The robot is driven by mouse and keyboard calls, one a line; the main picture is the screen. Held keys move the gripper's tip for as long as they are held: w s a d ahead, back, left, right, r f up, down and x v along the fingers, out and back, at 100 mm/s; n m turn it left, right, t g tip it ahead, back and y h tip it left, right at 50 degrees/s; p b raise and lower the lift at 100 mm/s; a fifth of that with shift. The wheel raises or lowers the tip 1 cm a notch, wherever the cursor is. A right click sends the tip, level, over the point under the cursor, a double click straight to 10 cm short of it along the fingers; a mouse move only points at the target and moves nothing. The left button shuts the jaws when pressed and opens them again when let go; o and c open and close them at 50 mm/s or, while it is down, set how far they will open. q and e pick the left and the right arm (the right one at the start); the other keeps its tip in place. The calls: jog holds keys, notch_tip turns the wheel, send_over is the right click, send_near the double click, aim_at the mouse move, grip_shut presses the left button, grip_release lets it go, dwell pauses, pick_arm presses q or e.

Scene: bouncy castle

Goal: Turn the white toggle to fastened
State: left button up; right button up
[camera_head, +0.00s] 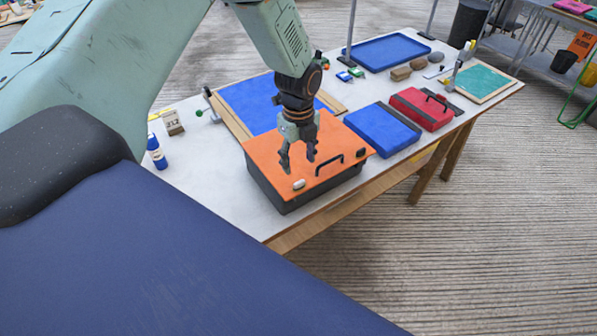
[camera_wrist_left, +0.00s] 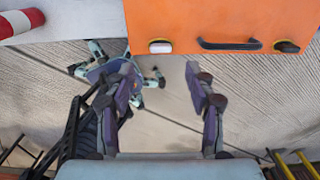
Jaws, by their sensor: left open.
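A dark box with an orange lid (camera_head: 275,142) stands at the table's near edge. The white toggle (camera_head: 299,184) is on the lid's near left corner, left of a black handle (camera_head: 328,166). In the left wrist view the white toggle (camera_wrist_left: 160,47) lies lengthwise along the lid's edge, left of the handle (camera_wrist_left: 229,44) and a black toggle (camera_wrist_left: 286,47). My left gripper (camera_head: 298,160) points down above the lid, near the white toggle and apart from it. In the left wrist view its fingers (camera_wrist_left: 160,80) are spread and empty. My right gripper does not show.
A blue case (camera_head: 382,130) and a red case (camera_head: 424,108) stand right of the box. A blue mat (camera_head: 255,104) lies behind it. A blue bottle (camera_head: 156,152) stands at the left. Bare white tabletop (camera_head: 205,165) lies left of the box.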

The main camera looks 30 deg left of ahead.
aim_at(299, 182)
pick_arm(q)
notch_tip(299, 182, down, 7)
jog(key=shift+a+f, duration=0.1)
jog(key=shift+f, duration=0.2)
jog(key=shift+d, duration=0.3)
jog(key=shift+f, duration=0.1)
jog(key=shift+a+f, duration=0.1)
jog(key=shift+a, duration=0.15)
jog(key=c, duration=0.4)
jog(key=shift+d, duration=0.15)
jog(key=c, duration=0.5)
grip_shut()
